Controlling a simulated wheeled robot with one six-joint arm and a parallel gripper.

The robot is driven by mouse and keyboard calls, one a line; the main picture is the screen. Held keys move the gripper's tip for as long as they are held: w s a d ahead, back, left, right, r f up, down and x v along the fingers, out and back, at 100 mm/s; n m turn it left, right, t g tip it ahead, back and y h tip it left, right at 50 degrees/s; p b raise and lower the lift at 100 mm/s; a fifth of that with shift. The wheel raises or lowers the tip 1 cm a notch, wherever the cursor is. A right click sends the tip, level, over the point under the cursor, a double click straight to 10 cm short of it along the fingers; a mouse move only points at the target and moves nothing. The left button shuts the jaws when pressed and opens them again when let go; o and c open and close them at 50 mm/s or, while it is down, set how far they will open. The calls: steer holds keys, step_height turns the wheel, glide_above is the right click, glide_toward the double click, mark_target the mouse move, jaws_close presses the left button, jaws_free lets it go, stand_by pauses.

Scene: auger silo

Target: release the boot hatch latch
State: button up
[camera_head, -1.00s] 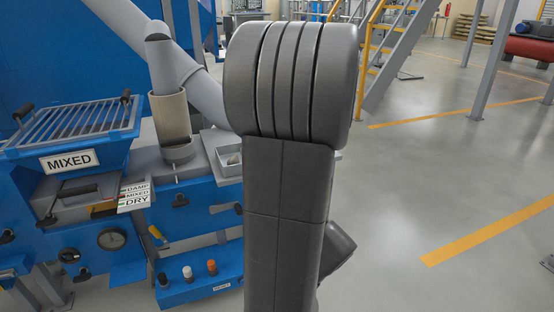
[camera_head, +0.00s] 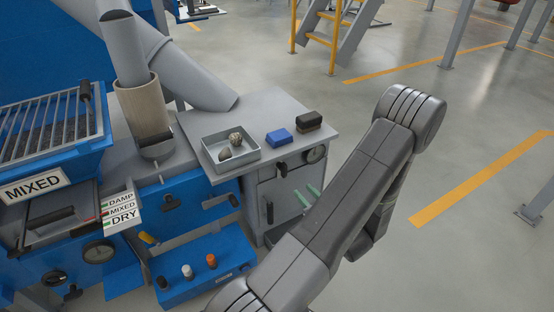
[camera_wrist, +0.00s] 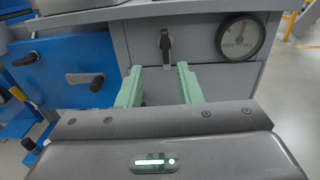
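My gripper (camera_wrist: 160,80) has two pale green fingers, spread apart with nothing between them. In the head view the fingers (camera_head: 308,194) point at the front of a grey cabinet (camera_head: 294,186). A dark upright latch handle (camera_wrist: 165,45) on that cabinet shows just beyond the gap between the fingers, and also in the head view (camera_head: 283,168). No contact is visible. A second dark handle (camera_head: 269,212) sits lower on the cabinet's left edge. A blue panel left of it carries a dark handle (camera_head: 168,201). No readable label shows which one is the boot hatch latch.
A round gauge (camera_wrist: 240,37) is right of the upright handle. On the cabinet top stand a tray with lumps (camera_head: 231,151), a blue block (camera_head: 279,138) and dark blocks (camera_head: 309,121). A blue button box (camera_head: 205,268) sits low at left.

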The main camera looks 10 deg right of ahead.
mark_target(286, 169)
steer(key=b+x, duration=0.1)
steer(key=x, duration=0.8)
steer(key=b+x, duration=0.1)
steer(key=x, duration=0.3)
steer(key=shift+w+d+b, duration=0.2)
steer(key=shift+w+b, duration=0.15)
steer(key=shift+w, duration=0.2)
steer(key=shift+c, duration=0.2)
jaws_close()
